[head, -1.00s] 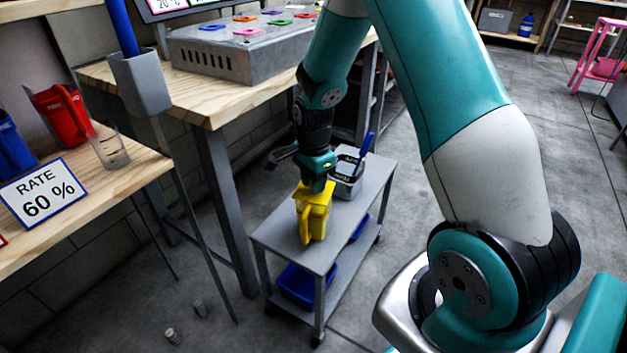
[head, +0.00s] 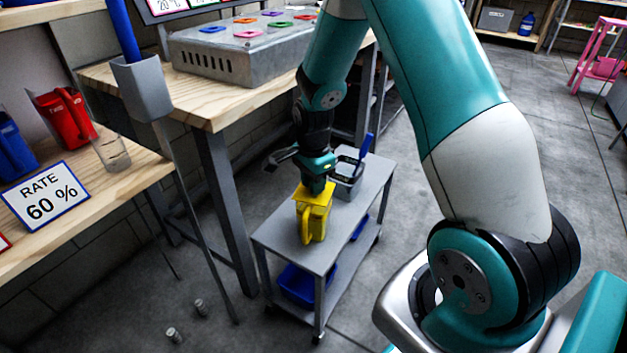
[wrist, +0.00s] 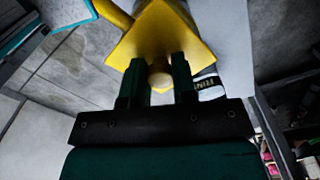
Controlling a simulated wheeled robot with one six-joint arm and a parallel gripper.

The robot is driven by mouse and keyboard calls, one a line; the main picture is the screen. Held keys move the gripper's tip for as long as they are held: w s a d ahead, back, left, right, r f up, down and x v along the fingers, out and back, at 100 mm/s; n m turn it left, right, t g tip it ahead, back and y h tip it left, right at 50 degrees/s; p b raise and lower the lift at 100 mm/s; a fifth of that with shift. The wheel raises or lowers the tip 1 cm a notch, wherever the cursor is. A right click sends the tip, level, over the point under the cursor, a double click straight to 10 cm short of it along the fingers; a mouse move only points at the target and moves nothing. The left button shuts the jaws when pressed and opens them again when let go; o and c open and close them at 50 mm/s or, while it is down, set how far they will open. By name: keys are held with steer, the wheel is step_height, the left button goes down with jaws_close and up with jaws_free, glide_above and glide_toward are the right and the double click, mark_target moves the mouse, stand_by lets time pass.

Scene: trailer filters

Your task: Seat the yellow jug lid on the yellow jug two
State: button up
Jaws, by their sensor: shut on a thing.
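The yellow jug (head: 314,226) stands upright on the top shelf of a grey cart, its handle towards the front. The yellow jug lid (head: 311,194) is at the jug's top, and its plate (wrist: 178,38) fills the upper middle of the wrist view. My gripper (head: 318,181) points down over the jug.
The grey cart (head: 290,246) has a grey container (head: 346,183) with a blue-handled tool behind the jug, close to my gripper. A blue bin (head: 298,285) sits on its lower shelf. A wooden bench (head: 205,105) stands to the left. The cart's front top is bare.

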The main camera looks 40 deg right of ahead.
stand_by(0.3)
steer(key=o, duration=1.5)
steer(key=shift+c, duration=0.2)
steer(key=shift+r, duration=0.1)
steer(key=shift+r+p, duration=3.4)
steer(key=shift+r, duration=0.05)
